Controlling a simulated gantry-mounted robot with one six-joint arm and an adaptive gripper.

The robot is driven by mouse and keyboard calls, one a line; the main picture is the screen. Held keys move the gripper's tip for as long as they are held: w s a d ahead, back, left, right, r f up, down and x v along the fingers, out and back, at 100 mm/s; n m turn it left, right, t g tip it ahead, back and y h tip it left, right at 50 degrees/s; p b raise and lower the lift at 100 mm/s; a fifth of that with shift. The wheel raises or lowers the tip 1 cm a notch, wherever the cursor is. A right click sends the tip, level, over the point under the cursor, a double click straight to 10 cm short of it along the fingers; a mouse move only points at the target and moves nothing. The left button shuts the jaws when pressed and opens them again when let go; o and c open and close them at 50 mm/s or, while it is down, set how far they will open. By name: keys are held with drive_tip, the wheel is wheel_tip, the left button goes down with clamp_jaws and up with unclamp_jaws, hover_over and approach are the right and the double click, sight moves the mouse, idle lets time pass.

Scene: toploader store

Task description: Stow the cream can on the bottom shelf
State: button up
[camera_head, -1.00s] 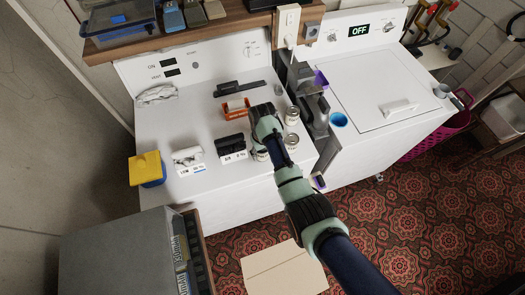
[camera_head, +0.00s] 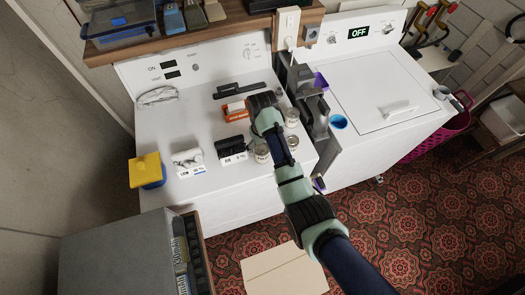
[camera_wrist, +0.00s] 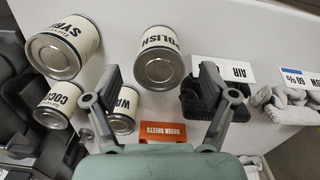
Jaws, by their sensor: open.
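Several cream-labelled cans stand upright on the left white appliance's top. In the wrist view I read POLISH on one (camera_wrist: 160,58), part of SYRUP on another (camera_wrist: 64,46), part of COCOA on a third (camera_wrist: 58,104) and WA on a fourth (camera_wrist: 124,110), partly hidden by a finger. I see no can lettered CREAM. In the head view, cans show right of my arm (camera_head: 292,143) and by its forearm (camera_head: 262,154). My gripper (camera_wrist: 160,85) is open and empty, its fingers apart; the POLISH can is ahead between them. The bottom shelf cannot be made out for certain.
An orange dryer sheets box (camera_head: 236,111) lies left of my gripper. A black bundle (camera_head: 231,146), a white bundle (camera_head: 187,158) and a yellow-blue box (camera_head: 147,170) are farther left. A wooden shelf (camera_head: 185,37) overhangs behind.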

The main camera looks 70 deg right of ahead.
drive_tip(key=shift+r, duration=0.9)
